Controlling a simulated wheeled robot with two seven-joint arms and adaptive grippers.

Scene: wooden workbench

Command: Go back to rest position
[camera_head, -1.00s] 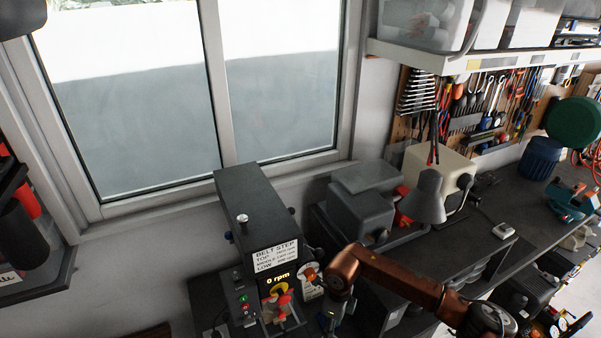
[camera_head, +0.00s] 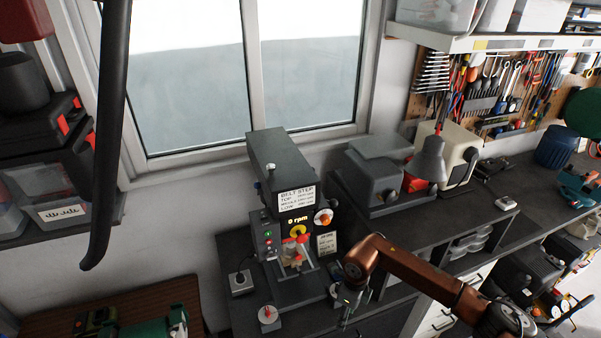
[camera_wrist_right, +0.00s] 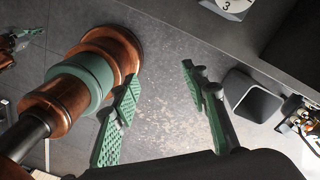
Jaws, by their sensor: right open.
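My right arm comes in from the right in the head view, and its copper links bend down in front of the bench machine. My right gripper (camera_head: 345,317) hangs by the bench's front edge, small and partly unclear there. In the right wrist view its green-padded fingers (camera_wrist_right: 161,78) are spread apart with nothing between them, above a grey floor. My left gripper is not in view.
A drill-press-like machine (camera_head: 275,155) reading 0 rpm stands on the dark bench left of my right arm. A grey lamp (camera_head: 428,160) stands behind the arm. A dark curved bar (camera_head: 107,130) hangs at the left. A brown slatted surface (camera_head: 150,298) lies lower left.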

